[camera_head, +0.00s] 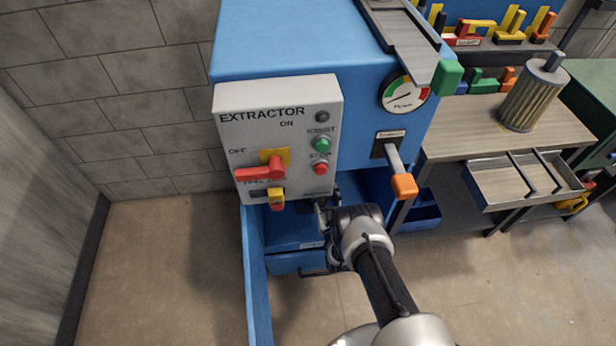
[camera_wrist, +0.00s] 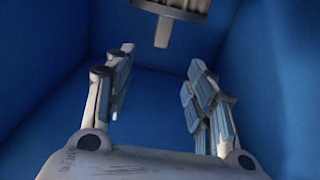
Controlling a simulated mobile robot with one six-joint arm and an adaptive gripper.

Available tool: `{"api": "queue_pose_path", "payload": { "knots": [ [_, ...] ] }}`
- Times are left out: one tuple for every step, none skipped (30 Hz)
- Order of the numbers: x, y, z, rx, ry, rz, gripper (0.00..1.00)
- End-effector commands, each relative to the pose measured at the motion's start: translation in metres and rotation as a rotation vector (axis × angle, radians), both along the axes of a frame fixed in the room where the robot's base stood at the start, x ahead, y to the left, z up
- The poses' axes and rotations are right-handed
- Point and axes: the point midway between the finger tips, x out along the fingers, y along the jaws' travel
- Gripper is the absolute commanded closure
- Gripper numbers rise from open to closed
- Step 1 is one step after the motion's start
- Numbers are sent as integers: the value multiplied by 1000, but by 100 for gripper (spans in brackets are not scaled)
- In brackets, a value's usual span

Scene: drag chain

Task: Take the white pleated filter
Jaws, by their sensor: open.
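A pale pleated filter (camera_wrist: 192,4) shows at the top edge of the wrist view, cut off by the frame. Its grey cap and stem (camera_wrist: 163,32) point down in the picture, toward the space between my fingers. My gripper (camera_wrist: 162,82) is open and empty inside a blue-walled chamber, with the stem beyond its fingertips and apart from them. In the head view my arm reaches into the lower part of the blue extractor (camera_head: 290,45). The filter inside is hidden there, and my gripper is mostly hidden below the control panel.
The control panel (camera_head: 270,135) with its red switch (camera_head: 260,172) overhangs my wrist. An orange-tipped lever (camera_head: 404,186) sticks out at the right. The blue door (camera_head: 257,290) stands open at left. A brownish pleated filter (camera_head: 532,97) stands on a bench beside a metal tray (camera_head: 500,190).

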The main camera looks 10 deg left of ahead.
Motion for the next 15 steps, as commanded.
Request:
{"api": "queue_pose_path", "payload": {
  "knots": [
    [12,3,-1,2,-7,0,50],
    [18,5,-2,2,-7,0,50],
    [27,8,-2,2,-7,0,50],
    [33,10,-2,2,-6,0,50],
    [40,12,-2,2,-6,0,50],
    [48,14,-3,1,-5,0,50],
    [54,16,-2,2,-6,0,50],
    [60,18,-3,2,-6,0,50],
    [68,20,-3,1,-5,0,50],
    [73,22,-2,2,-6,0,50],
    [78,23,-2,1,-5,0,50],
    [84,25,-2,1,-4,0,50],
    [87,26,-2,1,-4,0,50],
    [90,27,-2,1,-3,0,50],
    [94,28,-1,1,-3,0,50]
  ]
}}
